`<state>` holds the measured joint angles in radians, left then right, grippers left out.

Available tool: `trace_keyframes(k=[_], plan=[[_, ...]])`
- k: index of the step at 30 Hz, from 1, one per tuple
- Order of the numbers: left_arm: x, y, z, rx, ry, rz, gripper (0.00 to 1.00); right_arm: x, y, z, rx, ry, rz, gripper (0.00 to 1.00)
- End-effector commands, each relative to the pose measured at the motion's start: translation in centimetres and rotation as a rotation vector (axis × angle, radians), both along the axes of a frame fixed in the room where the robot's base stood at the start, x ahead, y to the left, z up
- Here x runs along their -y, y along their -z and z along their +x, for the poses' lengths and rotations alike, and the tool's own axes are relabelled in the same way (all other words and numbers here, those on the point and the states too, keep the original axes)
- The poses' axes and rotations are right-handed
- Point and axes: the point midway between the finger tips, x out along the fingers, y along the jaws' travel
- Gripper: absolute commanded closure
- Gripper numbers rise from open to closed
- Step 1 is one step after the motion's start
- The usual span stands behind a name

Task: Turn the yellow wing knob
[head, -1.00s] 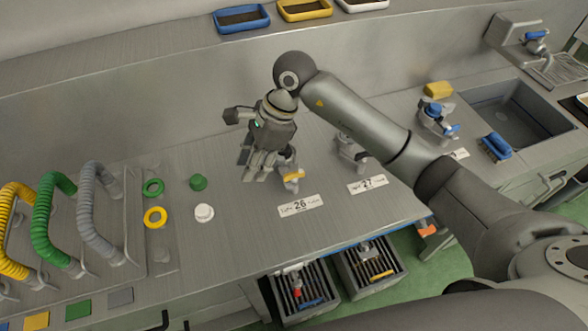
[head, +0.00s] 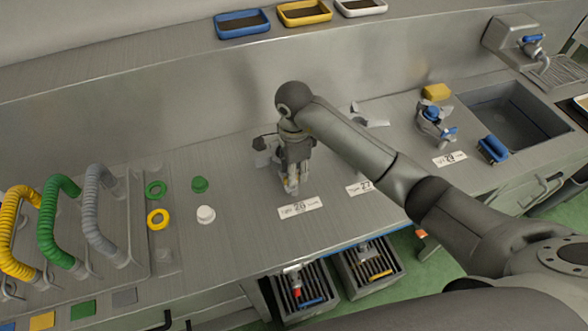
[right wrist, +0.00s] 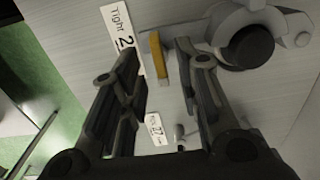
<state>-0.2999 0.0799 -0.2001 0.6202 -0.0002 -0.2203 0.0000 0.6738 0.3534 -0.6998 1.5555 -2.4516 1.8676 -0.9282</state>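The yellow wing knob (right wrist: 161,58) shows in the right wrist view as a narrow yellow bar. It stands out from a grey fitting (right wrist: 240,32) with a dark round cap, above the label plate marked 26 (head: 299,207). My right gripper (right wrist: 158,52) is open, and the knob lies between its two fingertips with a gap visible on the left side; contact on the right is hard to tell. In the head view my right gripper (head: 292,186) points down over the fitting and mostly hides the knob. My left gripper is not in view.
More fittings stand to the right, one with a blue knob (head: 432,113) near the sink (head: 512,115). A white cap (head: 205,214) and green cap (head: 199,184) are to the left, beside coloured hose handles (head: 48,225). Crates (head: 303,290) stand below the bench edge.

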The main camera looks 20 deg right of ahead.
Motion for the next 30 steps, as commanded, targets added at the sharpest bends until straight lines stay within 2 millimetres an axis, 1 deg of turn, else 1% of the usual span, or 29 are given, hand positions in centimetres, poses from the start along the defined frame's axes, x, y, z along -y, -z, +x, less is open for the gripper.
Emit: trace_keyframes(k=[3, 6, 14, 17, 21, 30], plan=[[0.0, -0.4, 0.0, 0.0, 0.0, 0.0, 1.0, 0.0, 1.1, 0.0, -0.002, 0.001, 0.001, 0.7], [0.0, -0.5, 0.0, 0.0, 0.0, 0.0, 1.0, 0.0, 1.6, 0.0, 0.0, 0.0, 0.0, 0.7], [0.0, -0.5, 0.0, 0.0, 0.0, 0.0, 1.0, 0.0, 1.8, 0.0, 0.001, 0.0, 0.0, 0.7], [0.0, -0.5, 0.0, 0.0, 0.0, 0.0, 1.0, 0.0, 1.7, 0.0, 0.001, 0.0, 0.0, 0.81], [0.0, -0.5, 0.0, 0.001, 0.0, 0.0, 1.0, 0.0, 1.7, 0.0, 0.001, 0.0, 0.0, 0.99], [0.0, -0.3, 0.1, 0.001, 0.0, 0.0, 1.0, 0.0, 1.8, 0.0, 0.002, 0.008, -0.001, 1.0]])
